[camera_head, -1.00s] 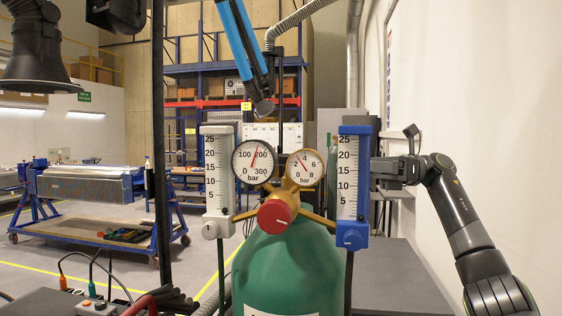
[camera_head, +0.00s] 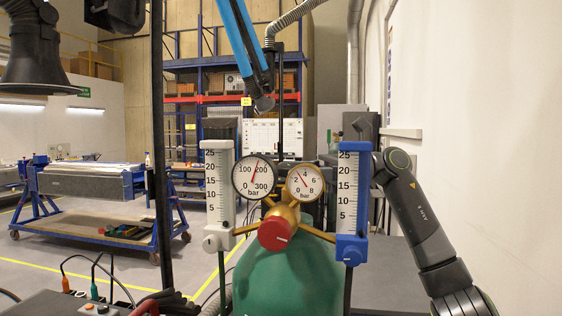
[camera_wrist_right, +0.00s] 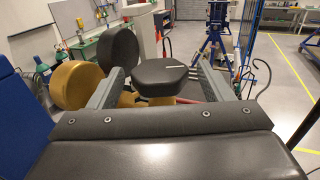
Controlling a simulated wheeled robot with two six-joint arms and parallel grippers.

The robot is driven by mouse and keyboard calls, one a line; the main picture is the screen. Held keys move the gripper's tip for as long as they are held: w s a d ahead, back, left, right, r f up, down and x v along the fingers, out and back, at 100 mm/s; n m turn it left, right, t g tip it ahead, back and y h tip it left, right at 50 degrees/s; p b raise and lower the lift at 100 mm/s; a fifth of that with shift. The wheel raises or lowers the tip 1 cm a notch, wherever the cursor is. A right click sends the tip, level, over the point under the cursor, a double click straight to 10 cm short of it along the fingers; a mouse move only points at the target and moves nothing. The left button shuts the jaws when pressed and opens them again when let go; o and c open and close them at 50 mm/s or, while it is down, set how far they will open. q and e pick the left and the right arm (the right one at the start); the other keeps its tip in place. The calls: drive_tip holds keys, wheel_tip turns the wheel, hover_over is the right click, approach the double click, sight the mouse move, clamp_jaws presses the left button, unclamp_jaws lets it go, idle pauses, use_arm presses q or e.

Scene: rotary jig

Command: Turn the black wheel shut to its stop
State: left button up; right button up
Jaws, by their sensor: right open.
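The black wheel (camera_wrist_right: 160,72) is faceted, has a white line on its top face and sits on a brass stem in the right wrist view. My right gripper (camera_wrist_right: 160,66) is open, with one finger on each side of the wheel; whether they touch it I cannot tell. In the head view the wheel and the fingers are hidden behind the gauges and the blue-framed flowmeter (camera_head: 349,195); only my dark right wrist and arm show beside it. The green cylinder (camera_head: 285,275) carries the brass regulator with a red knob (camera_head: 276,233). My left gripper is out of view.
Two dial gauges (camera_head: 254,177) (camera_head: 304,182) and a white flowmeter (camera_head: 219,190) crowd the regulator's front. Their backs, one black (camera_wrist_right: 119,52) and one gold (camera_wrist_right: 75,84), stand close left of the wheel. A blue jointed arm (camera_head: 243,40) hangs above.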

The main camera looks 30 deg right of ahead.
sight(282, 166)
drive_tip(key=shift+p+x, duration=0.45)
drive_tip(key=shift+x, duration=1.25)
drive_tip(key=c, duration=1)
drive_tip(key=shift+o, duration=0.2)
drive_tip(key=t+b, duration=0.1)
drive_tip(key=m+t+h+b, duration=0.1)
drive_tip(key=shift+d+f+m+t, duration=0.1)
drive_tip(key=shift+f+m+t, duration=0.1)
drive_tip(key=shift+m+t, duration=0.15)
drive_tip(key=shift+w+d+r+m+t+h, duration=0.15)
drive_tip(key=shift+m+t+h, duration=0.4)
drive_tip(key=shift+m+t, duration=0.3)
drive_tip(key=shift+w+a+r+m+t+h, duration=0.15)
drive_tip(key=shift+m+t+h, duration=0.45)
drive_tip(key=shift+t, duration=0.4)
drive_tip(key=shift+d+f, duration=0.1)
drive_tip(key=o, duration=1)
drive_tip(key=shift+c, duration=0.2)
drive_tip(key=shift+b, duration=0.3)
